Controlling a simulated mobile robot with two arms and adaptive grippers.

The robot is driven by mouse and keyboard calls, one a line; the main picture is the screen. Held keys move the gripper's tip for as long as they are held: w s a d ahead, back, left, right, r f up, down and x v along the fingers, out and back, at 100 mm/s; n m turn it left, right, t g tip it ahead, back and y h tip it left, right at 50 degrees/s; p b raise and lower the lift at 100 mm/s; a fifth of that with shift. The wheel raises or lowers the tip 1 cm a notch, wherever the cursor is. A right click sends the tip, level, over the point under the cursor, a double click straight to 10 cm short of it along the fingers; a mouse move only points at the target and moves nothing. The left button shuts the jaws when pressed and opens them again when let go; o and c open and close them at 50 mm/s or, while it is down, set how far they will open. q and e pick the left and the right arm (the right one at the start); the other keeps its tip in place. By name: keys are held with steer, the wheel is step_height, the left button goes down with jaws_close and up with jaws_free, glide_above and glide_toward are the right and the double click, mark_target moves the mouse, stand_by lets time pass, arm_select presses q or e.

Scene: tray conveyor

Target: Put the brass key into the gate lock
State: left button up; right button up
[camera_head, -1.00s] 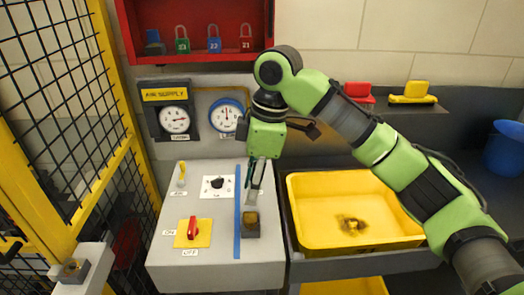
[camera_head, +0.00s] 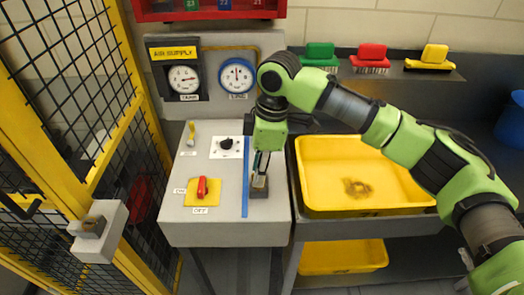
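My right gripper (camera_head: 260,178) points down over the grey console, its fingertips at a small dark block (camera_head: 267,191). A small brass-coloured piece shows between the fingertips on top of this block; it looks like the brass key, but the fingers mostly hide it. I cannot tell whether the fingers are closed on it. The gate lock (camera_head: 102,238) is a pale box with a dark grey front and a brass-coloured centre, on the yellow gate at the lower left. It is well apart from the gripper. My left gripper is out of view.
The console (camera_head: 228,233) carries a red switch (camera_head: 202,187) on a yellow plate, a black knob (camera_head: 226,144) and a blue stripe. Two gauges hang behind. A yellow tray (camera_head: 322,201) stands right of the console. Brushes stand on the back shelf. My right arm spans above the tray.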

steer(key=shift+a+f, duration=0.15)
steer(key=shift+f, duration=0.75)
steer(key=shift+c, duration=0.4)
jaws_close()
steer(key=shift+r+p, duration=0.2)
steer(key=shift+p, duration=0.1)
steer(key=shift+r+p, duration=1.6)
steer(key=shift+p, duration=0.55)
steer(key=shift+r, duration=0.15)
